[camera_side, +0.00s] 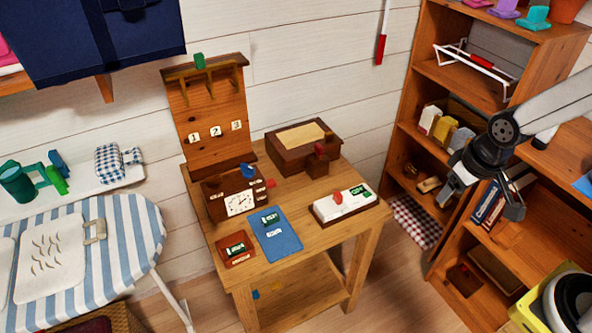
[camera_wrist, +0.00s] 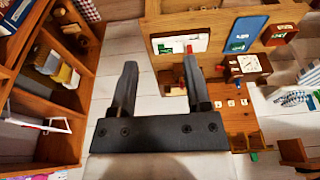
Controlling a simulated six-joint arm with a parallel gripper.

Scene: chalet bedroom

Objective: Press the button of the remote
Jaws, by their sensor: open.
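A flat white device (camera_side: 345,203) with a red raised part (camera_side: 338,197) and a green label lies on the right front part of the small wooden table (camera_side: 295,255). It looks like the remote, but I cannot be sure. It also shows in the wrist view (camera_wrist: 174,43), with the right fingertip overlapping its red part in the picture. My gripper (camera_side: 482,202) is open and empty, in front of the shelf unit and to the right of the table, well apart from the device. In the wrist view my gripper (camera_wrist: 160,64) has its two fingers spread.
The table also holds a brown box (camera_side: 303,146), a clock block (camera_side: 238,204), a blue card (camera_side: 277,234), a small brown card (camera_side: 235,248) and a board with numbered hooks (camera_side: 208,105). A wooden shelf unit (camera_side: 412,134) stands at right. A striped ironing board (camera_side: 125,240) is at left.

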